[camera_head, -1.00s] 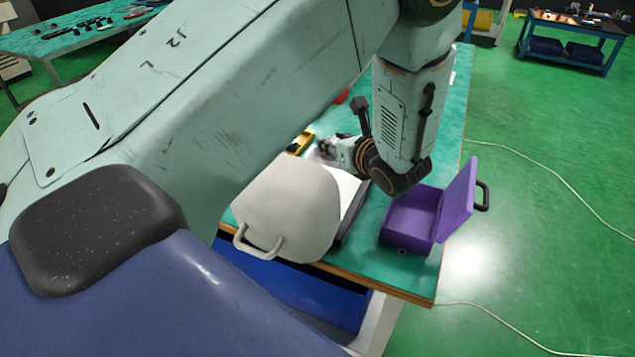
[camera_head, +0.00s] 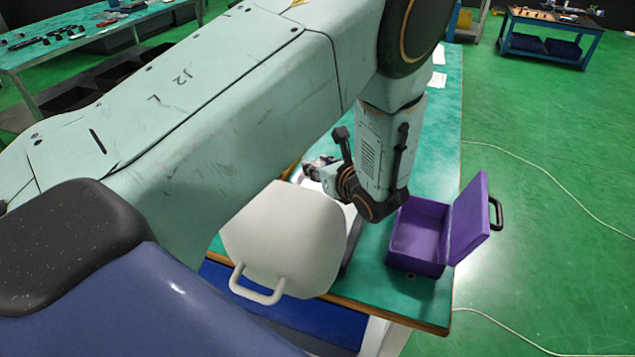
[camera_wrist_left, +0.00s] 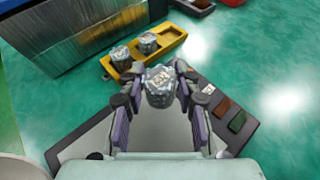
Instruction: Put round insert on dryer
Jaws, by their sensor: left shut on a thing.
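In the left wrist view, a round metallic insert (camera_wrist_left: 159,88) with a faceted top is held between the fingers of my left gripper (camera_wrist_left: 155,92). In the head view, my left gripper (camera_head: 316,168) is beyond the white lid, and its fingertips and load are too small to make out. Below it lies a flat grey device (camera_wrist_left: 72,148), seemingly the dryer, with a dark panel carrying red and green buttons. Its raised white lid (camera_head: 285,240) shows in the head view and hides much of it. The insert appears above the device's far edge; its height is unclear.
A yellow holder (camera_wrist_left: 168,40) with two similar metallic pieces stands just beyond the device. A large grey-and-blue box (camera_wrist_left: 75,45) is at its left. An open purple case (camera_head: 420,228) stands right of the device on the green table.

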